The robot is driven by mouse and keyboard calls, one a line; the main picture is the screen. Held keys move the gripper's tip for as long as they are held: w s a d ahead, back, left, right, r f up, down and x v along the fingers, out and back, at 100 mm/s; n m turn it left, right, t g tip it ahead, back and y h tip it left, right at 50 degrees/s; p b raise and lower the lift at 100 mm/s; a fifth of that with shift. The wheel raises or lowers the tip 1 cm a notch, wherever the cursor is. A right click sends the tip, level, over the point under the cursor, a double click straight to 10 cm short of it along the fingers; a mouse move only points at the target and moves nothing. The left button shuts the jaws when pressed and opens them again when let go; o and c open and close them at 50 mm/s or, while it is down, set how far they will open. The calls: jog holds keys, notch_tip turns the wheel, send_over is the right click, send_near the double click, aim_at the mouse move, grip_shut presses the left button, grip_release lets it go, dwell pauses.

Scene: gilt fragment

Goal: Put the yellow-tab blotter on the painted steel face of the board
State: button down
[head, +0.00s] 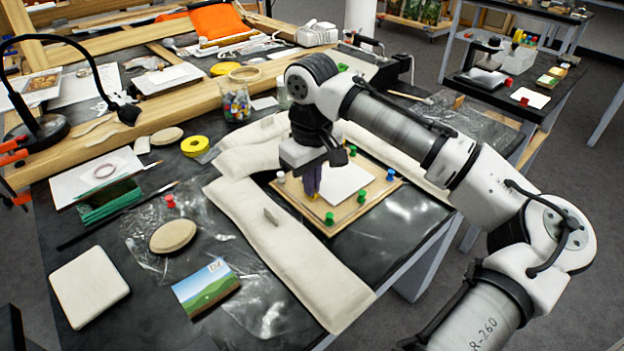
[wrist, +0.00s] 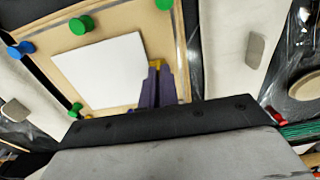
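The board (head: 345,216) is a tan panel lying between pale padded cushions, with coloured pegs or magnets around its edge. It also shows in the wrist view (wrist: 120,23). A plain white sheet, apparently the blotter (head: 345,183), is over the middle of the board; it also shows in the wrist view (wrist: 100,70). I cannot tell whether it lies flat or is slightly raised. A small yellow tab (wrist: 156,63) is at its edge, between my fingertips. My gripper (head: 312,190) points down at the sheet's left side, its purple fingers close together on the tab.
Pale cushions (head: 290,255) flank the board.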

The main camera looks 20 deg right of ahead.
jog(key=c, duration=1.6)
grip_release()
notch_tip(320, 180, up, 14)
jog(key=shift+f, duration=0.1)
